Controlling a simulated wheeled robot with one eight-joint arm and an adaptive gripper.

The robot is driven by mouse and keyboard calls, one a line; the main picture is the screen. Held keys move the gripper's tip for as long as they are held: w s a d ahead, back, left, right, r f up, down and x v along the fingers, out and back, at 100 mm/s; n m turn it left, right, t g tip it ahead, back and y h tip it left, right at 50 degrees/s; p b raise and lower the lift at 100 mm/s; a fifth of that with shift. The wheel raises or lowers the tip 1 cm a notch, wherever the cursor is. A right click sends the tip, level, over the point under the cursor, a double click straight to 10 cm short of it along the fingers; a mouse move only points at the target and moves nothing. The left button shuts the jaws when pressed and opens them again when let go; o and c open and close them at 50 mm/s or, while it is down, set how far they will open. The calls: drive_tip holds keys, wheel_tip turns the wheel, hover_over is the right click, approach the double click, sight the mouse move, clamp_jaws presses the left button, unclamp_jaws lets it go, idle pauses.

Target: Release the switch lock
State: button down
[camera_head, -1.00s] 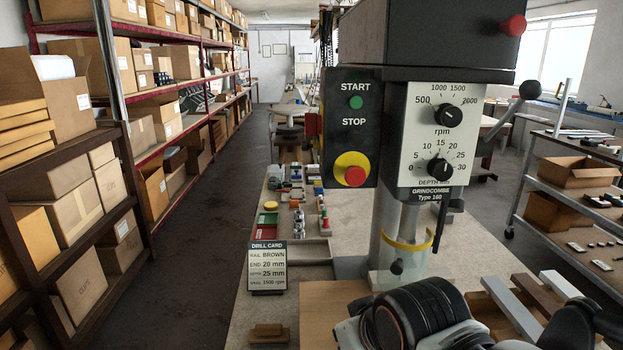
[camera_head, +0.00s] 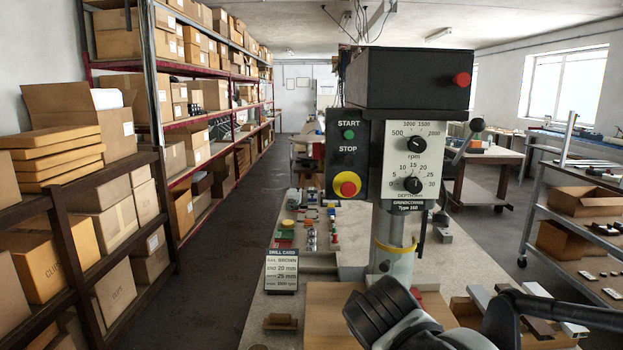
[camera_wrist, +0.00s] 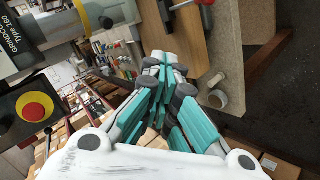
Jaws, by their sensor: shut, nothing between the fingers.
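The switch box (camera_head: 345,160) is black with a green START button (camera_head: 349,134) and a red STOP mushroom knob (camera_head: 348,189) on a yellow disc. It hangs on the left of the drill press. In the wrist view the red knob (camera_wrist: 33,112) lies at the left edge, the picture turned on its side. My gripper (camera_wrist: 166,62) shows there with its teal-padded fingers together and empty, pointing away from the camera and well apart from the knob. My arm's dark and white links cover the bench front in the head view; my fingers cannot be made out there.
The drill press head (camera_head: 410,78) and its lever knob (camera_head: 477,125) stand beside the box. A drill card (camera_head: 281,271) and small parts are on the bench (camera_head: 250,325). Shelves (camera_head: 70,205) of cartons stand left, a trolley (camera_head: 590,240) right. The aisle between shelves and bench is clear.

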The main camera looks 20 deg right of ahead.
drive_tip(key=w+r+n+t+h+p, duration=0.3)
drive_tip(key=w+r+n+t+h, duration=0.1)
drive_tip(key=w+r+n, duration=0.8)
drive_tip(key=w+a+r+n+t+p, duration=0.2)
drive_tip(key=w+a+n+t, duration=0.3)
drive_tip(key=w+n, duration=0.5)
drive_tip(key=shift+w+a+r+n+y, duration=0.25)
drive_tip(key=shift+a+n+y, duration=0.15)
drive_tip(key=shift+a+n, duration=0.5)
drive_tip(key=shift+d, duration=0.25)
